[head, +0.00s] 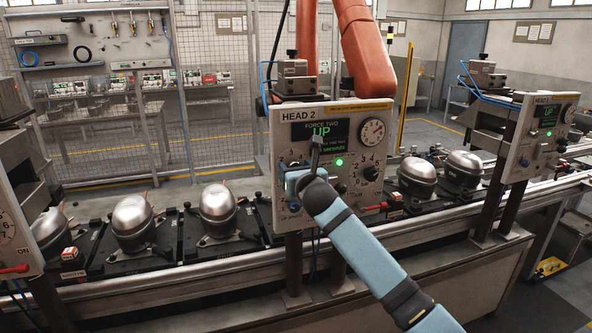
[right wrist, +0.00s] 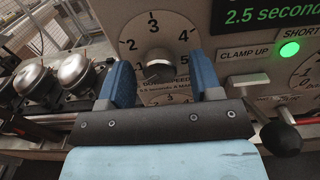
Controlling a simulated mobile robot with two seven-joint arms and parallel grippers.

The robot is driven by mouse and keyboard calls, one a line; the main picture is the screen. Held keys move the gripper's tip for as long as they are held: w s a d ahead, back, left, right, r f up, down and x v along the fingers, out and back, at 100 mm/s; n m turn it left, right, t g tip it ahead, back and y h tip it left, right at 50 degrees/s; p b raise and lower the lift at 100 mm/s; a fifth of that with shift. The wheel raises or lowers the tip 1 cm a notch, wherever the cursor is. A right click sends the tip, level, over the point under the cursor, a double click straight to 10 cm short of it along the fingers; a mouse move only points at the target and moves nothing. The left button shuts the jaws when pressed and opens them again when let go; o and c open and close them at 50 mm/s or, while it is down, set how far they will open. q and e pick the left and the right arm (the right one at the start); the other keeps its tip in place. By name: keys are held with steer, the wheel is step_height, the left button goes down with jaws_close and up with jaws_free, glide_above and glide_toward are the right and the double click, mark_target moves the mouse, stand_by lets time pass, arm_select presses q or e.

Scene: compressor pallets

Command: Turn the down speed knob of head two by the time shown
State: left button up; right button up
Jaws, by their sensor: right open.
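The HEAD 2 panel (head: 290,118) stands on posts at the conveyor. A grey round knob (right wrist: 159,62) sits on a dial numbered 1 to 5. My left gripper is out of view.
A clamp lever with a dark ball (right wrist: 283,139) and a lit green lamp (right wrist: 289,49) are right of the fingers. Another dial (right wrist: 170,98) shows below the knob. Silver compressors (head: 133,222) sit along the conveyor.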

steer(key=c, duration=0.9)
steer(key=shift+c, duration=0.2)
steer(key=shift+a+m+p, duration=0.1)
steer(key=shift+m+p, duration=2.5)
steer(key=shift+m, duration=9.3)
